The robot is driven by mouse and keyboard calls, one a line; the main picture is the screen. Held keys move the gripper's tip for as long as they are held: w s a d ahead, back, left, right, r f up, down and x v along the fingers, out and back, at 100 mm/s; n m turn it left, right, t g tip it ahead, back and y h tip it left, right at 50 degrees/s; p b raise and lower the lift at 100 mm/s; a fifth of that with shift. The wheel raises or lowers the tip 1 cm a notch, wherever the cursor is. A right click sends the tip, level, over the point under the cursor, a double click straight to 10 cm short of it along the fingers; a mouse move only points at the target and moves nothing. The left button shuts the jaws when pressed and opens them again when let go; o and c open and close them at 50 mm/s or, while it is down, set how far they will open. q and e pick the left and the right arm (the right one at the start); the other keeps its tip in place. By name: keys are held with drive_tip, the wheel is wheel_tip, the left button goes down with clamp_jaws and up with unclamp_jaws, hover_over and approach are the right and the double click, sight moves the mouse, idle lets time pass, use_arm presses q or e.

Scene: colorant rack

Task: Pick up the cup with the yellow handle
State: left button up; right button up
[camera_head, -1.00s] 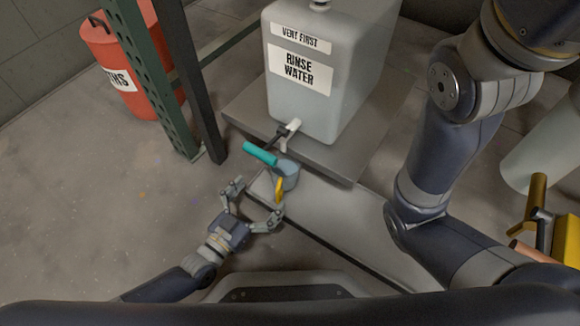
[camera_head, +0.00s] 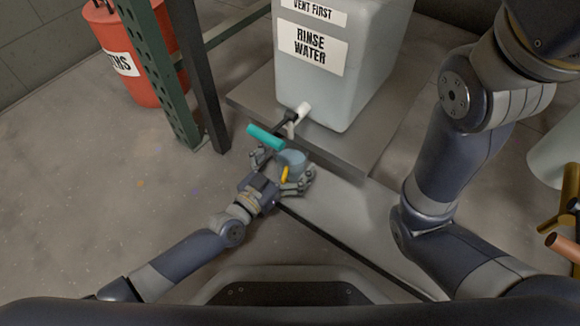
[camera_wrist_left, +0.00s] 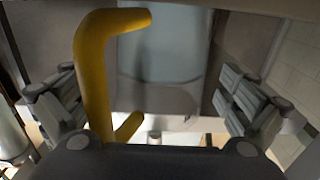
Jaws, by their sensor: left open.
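The cup (camera_head: 293,160) is blue-grey with a yellow handle (camera_head: 285,174). It stands below the teal-handled tap of the rinse water container. My left gripper (camera_head: 277,165) is open, with its fingers on either side of the cup. In the left wrist view the yellow handle (camera_wrist_left: 92,75) is close in front of the palm, left of centre. The pale cup body (camera_wrist_left: 160,60) is behind it, between the spread fingers (camera_wrist_left: 150,100); neither finger visibly touches it. My right arm shows at the right, but its gripper is out of view.
The rinse water container (camera_head: 335,80) stands on a grey shelf (camera_head: 250,95), its tap with teal lever (camera_head: 265,137) just above the cup. A green rack post (camera_head: 158,75) and a red bin (camera_head: 125,60) are at the left. A yellow pipe-like object (camera_head: 568,195) is at the right edge.

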use_arm(q)
drive_tip(key=c, duration=1.4)
drive_tip(key=shift+r, duration=0.15)
drive_tip(key=shift+r+p, duration=0.75)
drive_tip(key=shift+p, duration=0.25)
drive_tip(key=shift+p+v, duration=4.55)
drive_tip(key=shift+v, duration=4.35)
